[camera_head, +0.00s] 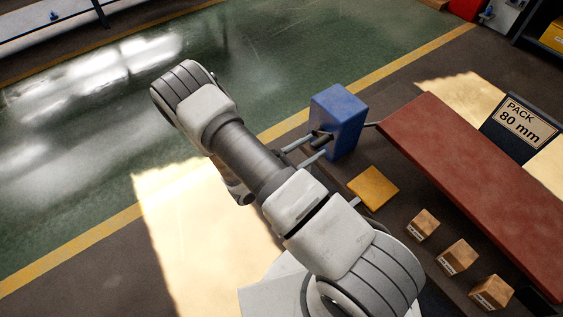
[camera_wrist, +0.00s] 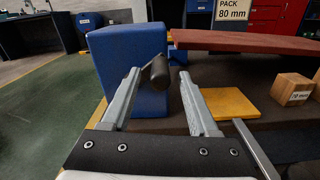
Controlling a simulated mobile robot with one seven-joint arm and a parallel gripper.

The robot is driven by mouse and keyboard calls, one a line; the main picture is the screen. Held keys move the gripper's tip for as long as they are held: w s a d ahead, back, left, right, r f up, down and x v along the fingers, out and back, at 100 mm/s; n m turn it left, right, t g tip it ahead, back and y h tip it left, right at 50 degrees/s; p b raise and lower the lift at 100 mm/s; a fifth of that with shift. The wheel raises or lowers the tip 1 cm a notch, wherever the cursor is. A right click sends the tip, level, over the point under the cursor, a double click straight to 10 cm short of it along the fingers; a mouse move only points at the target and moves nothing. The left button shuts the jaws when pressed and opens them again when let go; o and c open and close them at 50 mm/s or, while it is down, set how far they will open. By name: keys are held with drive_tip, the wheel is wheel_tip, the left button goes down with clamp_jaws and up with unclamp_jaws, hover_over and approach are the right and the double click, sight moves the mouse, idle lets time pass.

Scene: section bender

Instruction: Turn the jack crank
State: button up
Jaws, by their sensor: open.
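The jack is a blue box-shaped body (camera_head: 340,112) left of a long red-brown slab; it also shows in the wrist view (camera_wrist: 125,50). A short dark cylindrical crank handle (camera_wrist: 160,70) stands out in front of the blue body's face, and in the head view it shows as a small dark piece (camera_head: 320,136). My gripper (camera_head: 316,146) is open in front of the blue body. In the wrist view its two grey fingers (camera_wrist: 159,82) lie on either side of the handle, with visible gaps. The crank's arm behind the handle is mostly hidden.
The red-brown slab (camera_head: 470,180) extends right of the jack, with a thin rod between them. A yellow plate (camera_head: 373,187) and wooden blocks (camera_head: 457,257) lie in front of it. A "PACK 80 mm" sign (camera_head: 520,125) stands behind. Green floor (camera_head: 230,60) is open at left.

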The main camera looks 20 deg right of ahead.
drive_tip(key=p+v, duration=0.2)
drive_tip(key=v, duration=1.2)
drive_tip(key=shift+r, duration=0.1)
drive_tip(key=s+d+r+m+g+y, duration=0.1)
drive_tip(key=d+r+m+g+y, duration=0.2)
drive_tip(key=r+m, duration=0.45)
drive_tip(key=s+d+r+m+g+y, duration=0.15)
drive_tip(key=r+m+g+y, duration=0.35)
drive_tip(key=r, duration=0.6)
drive_tip(key=s+r+m+t+y, duration=0.4)
drive_tip(key=s+r+y, duration=0.1)
drive_tip(key=r, duration=0.4)
drive_tip(key=s+r+m+t+y, duration=0.3)
drive_tip(key=s+r+m+y, duration=0.15)
drive_tip(key=r, duration=0.35)
wheel_tip(320, 180, up, 20)
drive_tip(key=p, duration=1.9)
drive_tip(key=shift+s+a+n+p, duration=0.25)
drive_tip(key=shift+a+n+p, duration=0.05)
drive_tip(key=shift+a+p, duration=0.1)
drive_tip(key=shift+h, duration=0.25)
drive_tip(key=shift+c, duration=0.8)
